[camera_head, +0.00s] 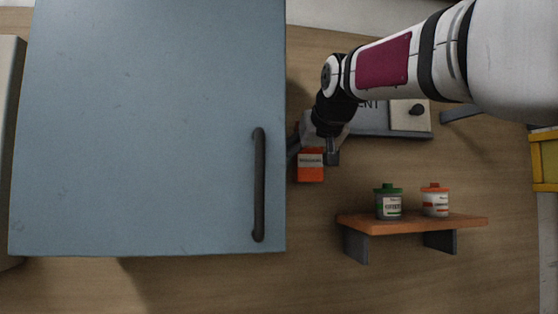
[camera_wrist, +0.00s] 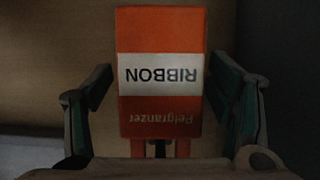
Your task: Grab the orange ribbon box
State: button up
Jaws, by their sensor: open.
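The orange ribbon box (camera_head: 311,174) is in the head view just right of the big cabinet door, below my wrist. In the wrist view the box (camera_wrist: 160,35) is upright in the picture, with a white band whose word RIBBON reads upside down. My gripper (camera_head: 313,152) is open around the box. In the wrist view its two fingers (camera_wrist: 160,80) stand on either side of the box, with a visible gap on each side at their lower parts. What supports the box is hidden.
A blue-grey cabinet door (camera_head: 150,130) with a dark vertical handle (camera_head: 259,185) fills the left. A small wooden shelf (camera_head: 410,226) holds a green-lidded jar (camera_head: 389,203) and an orange-lidded jar (camera_head: 435,202) at lower right. A grey panel with a dark knob (camera_head: 417,109) lies behind my wrist.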

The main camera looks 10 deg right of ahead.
jog(key=shift+c, duration=0.6)
jog(key=c, duration=1.2)
jog(key=shift+r, duration=0.1)
